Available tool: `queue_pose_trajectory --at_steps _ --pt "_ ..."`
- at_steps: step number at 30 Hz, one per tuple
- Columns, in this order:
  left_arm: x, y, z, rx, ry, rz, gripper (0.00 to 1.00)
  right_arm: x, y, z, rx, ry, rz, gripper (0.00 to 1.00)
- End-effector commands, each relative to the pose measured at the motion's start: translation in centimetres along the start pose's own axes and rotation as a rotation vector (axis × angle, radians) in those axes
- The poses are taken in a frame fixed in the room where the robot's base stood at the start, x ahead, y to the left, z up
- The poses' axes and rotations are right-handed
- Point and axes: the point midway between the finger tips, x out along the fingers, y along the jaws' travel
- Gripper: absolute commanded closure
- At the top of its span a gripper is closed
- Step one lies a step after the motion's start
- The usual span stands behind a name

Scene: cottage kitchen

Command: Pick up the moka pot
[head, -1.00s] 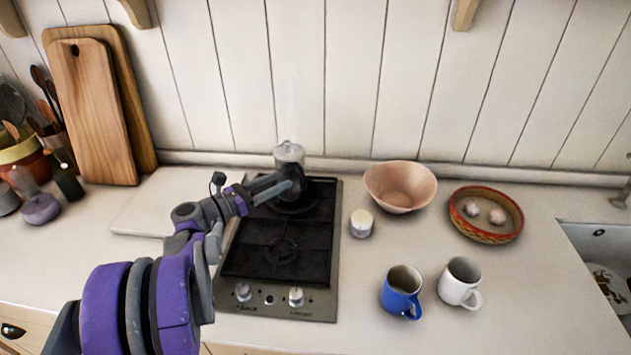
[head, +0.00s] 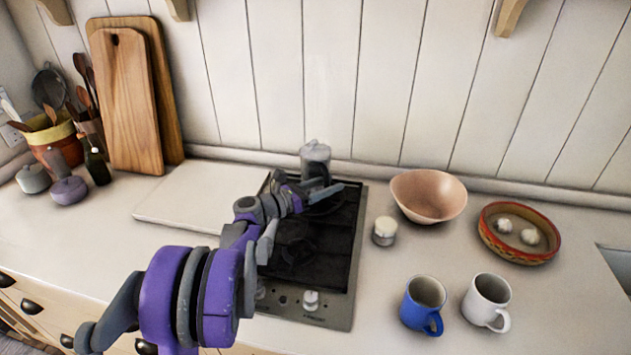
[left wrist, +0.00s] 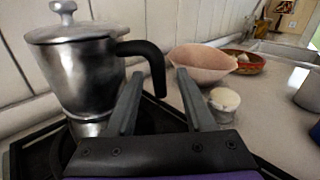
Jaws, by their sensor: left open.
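The moka pot (head: 315,154) is silver metal and stands upright on the back burner of the black hob. In the left wrist view the moka pot (left wrist: 78,72) is large at the left, with a domed knob on its lid and a black handle (left wrist: 148,58) pointing right. My left gripper (head: 322,190) is in front of the pot in the head view. In the left wrist view my left gripper (left wrist: 156,85) is open, its two fingers apart just below the black handle's outer end. I cannot tell whether they touch it. My right gripper is out of view.
A small white-topped jar (head: 384,231) and a pink bowl (head: 428,196) stand right of the hob (head: 337,309). A blue mug (head: 422,304), a white mug (head: 487,300) and a red-rimmed dish (head: 519,232) are further right. A white board (head: 188,202) lies left of the hob.

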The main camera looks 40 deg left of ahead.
Motion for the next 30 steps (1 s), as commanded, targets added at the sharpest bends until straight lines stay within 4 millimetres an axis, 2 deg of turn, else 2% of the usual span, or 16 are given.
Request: queue_pose_trajectory --at_steps 1,4,11,12,21,30 --pt "1.0 -0.1 0.3 0.0 -0.001 -0.004 0.47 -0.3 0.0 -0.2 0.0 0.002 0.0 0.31" --pt "2.3 -0.1 0.2 0.0 -0.001 -0.003 0.47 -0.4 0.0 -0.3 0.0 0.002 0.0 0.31" --pt "2.7 0.0 0.1 0.0 0.0 -0.001 0.47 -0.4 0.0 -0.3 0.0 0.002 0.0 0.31" --pt "2.7 0.0 0.1 0.0 0.0 -0.001 0.49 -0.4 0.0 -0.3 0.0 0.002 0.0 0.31" --pt "2.6 -0.1 0.1 0.0 0.0 -0.001 1.0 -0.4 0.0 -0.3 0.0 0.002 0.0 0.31" --pt "2.6 -0.1 0.1 0.0 0.0 0.0 1.0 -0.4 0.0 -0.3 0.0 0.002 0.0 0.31"
